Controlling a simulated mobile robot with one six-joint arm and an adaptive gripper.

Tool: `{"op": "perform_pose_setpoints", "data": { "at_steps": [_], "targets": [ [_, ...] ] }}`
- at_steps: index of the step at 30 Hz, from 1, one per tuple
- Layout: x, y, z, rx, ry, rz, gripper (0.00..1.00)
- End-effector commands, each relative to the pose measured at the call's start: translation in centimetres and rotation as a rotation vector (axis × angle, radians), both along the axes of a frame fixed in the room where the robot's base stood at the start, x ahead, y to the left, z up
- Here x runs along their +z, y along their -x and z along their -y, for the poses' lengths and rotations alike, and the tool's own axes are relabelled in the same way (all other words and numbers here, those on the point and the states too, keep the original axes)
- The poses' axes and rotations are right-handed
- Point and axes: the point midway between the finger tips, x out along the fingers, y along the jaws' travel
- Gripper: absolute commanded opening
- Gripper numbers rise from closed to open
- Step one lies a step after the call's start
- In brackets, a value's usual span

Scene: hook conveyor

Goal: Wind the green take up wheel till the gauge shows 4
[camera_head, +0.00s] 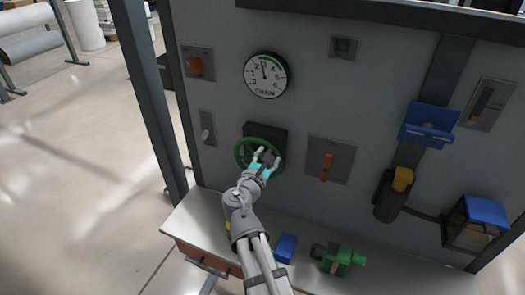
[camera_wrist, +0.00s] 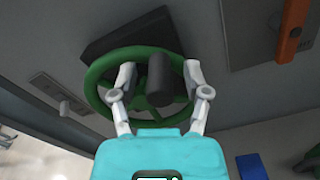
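The green take up wheel (camera_head: 244,146) is on the upright panel, in front of a dark square mount. In the wrist view the wheel (camera_wrist: 95,82) fills the upper middle, with a dark handle knob (camera_wrist: 160,82) sticking out towards me. My gripper (camera_head: 268,158) is at the wheel's lower right in the head view. In the wrist view its fingers (camera_wrist: 160,85) stand open on either side of the knob, with a gap at the left finger. The round gauge (camera_head: 266,75) above has its needle near the top, seemingly between 2 and 4; a green band lies at its upper right.
An orange lever (camera_head: 326,167) is right of the wheel and a small toggle (camera_head: 206,135) left of it. A blue block (camera_head: 286,248) and a green tool (camera_head: 338,259) lie on the bench below. A dark post (camera_head: 150,90) stands at left.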

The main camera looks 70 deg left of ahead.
Motion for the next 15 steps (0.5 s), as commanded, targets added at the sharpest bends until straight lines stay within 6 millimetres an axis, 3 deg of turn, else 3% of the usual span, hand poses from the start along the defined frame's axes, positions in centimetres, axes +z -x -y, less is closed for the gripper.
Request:
{"op": "perform_pose_setpoints", "data": {
  "at_steps": [15],
  "targets": [
    [-0.06,1.04,0.45,0.009,0.0,-0.003,0.64]
  ]
}}
